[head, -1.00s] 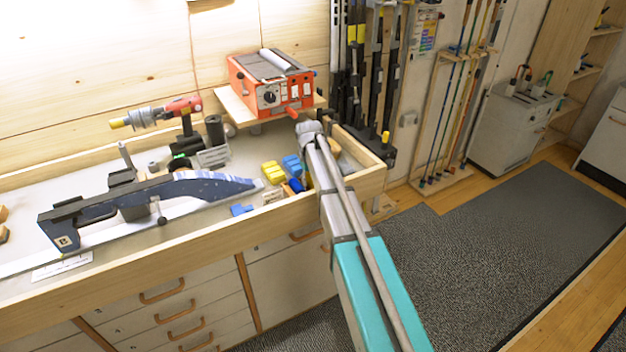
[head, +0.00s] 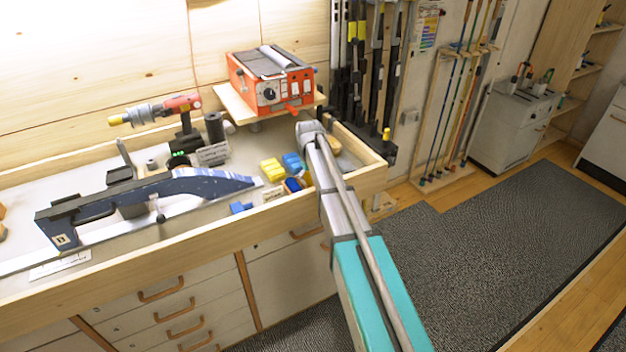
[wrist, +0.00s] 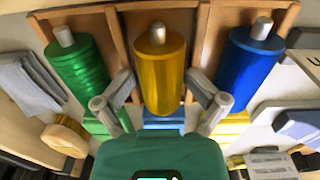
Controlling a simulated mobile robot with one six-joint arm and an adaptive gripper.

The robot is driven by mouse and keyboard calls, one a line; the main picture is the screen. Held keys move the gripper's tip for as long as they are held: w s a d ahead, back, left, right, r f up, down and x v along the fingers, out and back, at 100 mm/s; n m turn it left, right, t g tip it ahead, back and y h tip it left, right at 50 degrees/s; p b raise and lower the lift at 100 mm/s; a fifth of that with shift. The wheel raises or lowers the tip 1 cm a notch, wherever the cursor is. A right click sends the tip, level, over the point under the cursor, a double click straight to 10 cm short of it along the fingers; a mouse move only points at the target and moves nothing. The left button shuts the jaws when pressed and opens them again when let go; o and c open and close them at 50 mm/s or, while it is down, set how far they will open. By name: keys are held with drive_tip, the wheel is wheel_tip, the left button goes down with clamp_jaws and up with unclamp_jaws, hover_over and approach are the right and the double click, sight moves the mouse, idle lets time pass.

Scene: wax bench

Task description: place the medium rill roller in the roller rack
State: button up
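Three rollers stand side by side in a wooden rack (wrist: 200,20) in the wrist view: a green ridged roller (wrist: 78,68) at left, a yellow roller (wrist: 160,72) in the middle and a blue roller (wrist: 249,62) at right. Each has a grey shaft end. I cannot tell from their looks which is the medium one. My gripper (wrist: 160,82) is open, with its fingers on either side of the yellow roller and apparent small gaps. In the head view my arm hides the gripper and much of the rack; part of the blue roller (head: 291,185) shows.
Yellow blocks (head: 271,169) and blue blocks (head: 292,162) lie behind the rack. A red wax machine (head: 270,85) stands on a raised board. A drill (head: 175,107), a dark ski vise (head: 150,195) and the bench's front edge (head: 150,255) are to the left.

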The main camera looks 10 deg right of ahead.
wheel_tip(320, 180, up, 13)
drive_tip(key=p, duration=1.3)
drive_tip(key=shift+a, duration=0.1)
idle(0.5)
drive_tip(key=s+d+m, duration=0.1)
drive_tip(key=s+m, duration=0.2)
drive_tip(key=s, duration=2.6)
drive_tip(key=shift+s+m, duration=0.15)
drive_tip(key=shift+m, duration=0.15)
drive_tip(key=shift+d, duration=0.1)
